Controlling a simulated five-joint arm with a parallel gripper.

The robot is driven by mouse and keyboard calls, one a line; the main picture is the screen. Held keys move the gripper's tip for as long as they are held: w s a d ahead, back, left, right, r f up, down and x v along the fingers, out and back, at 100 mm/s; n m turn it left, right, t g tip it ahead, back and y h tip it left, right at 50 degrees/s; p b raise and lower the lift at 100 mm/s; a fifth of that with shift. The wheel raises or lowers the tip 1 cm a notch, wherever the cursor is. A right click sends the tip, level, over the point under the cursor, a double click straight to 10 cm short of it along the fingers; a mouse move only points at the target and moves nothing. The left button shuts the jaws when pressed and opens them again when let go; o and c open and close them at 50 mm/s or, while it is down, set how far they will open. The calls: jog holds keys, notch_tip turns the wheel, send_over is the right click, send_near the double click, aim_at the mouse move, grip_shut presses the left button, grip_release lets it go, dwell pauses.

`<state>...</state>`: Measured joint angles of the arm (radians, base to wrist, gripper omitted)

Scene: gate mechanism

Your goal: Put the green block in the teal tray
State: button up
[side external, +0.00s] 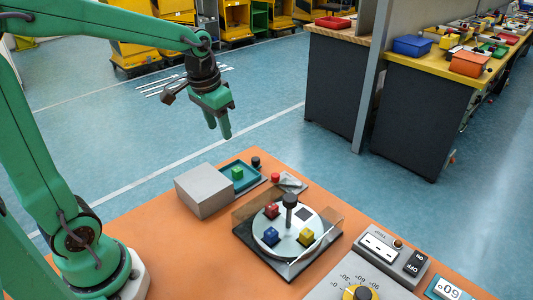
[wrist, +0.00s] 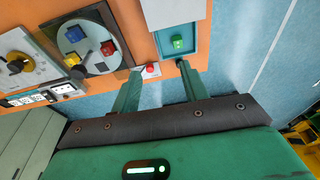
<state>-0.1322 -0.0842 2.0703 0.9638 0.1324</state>
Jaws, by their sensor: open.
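The green block (side external: 237,173) sits inside the teal tray (side external: 229,184) near the far edge of the orange table. In the wrist view the green block (wrist: 178,43) lies on the floor of the teal tray (wrist: 165,50), clear of its walls. My gripper (side external: 219,131) is open and empty, raised above the table and the tray in the side view. In the wrist view my gripper's two fingers (wrist: 157,73) are apart with nothing between them, and the block is beyond the fingertips.
A round turntable (side external: 285,248) with a dark centre post carries red, blue and yellow blocks, with clear walls around it. A grey box (side external: 204,191) stands left of the tray. A red button (side external: 275,178) and a control panel (side external: 370,265) are on the table.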

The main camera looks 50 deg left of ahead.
jog(key=s+d+r+t, duration=0.1)
jog(key=s+d, duration=0.1)
jog(key=s, duration=0.4)
jog(key=s+d+r+t, duration=0.1)
jog(key=s+d+t, duration=0.1)
jog(key=s, duration=0.5)
jog(key=shift+s+d+r, duration=0.2)
jog(key=shift+d+r, duration=0.1)
jog(key=shift+d, duration=0.1)
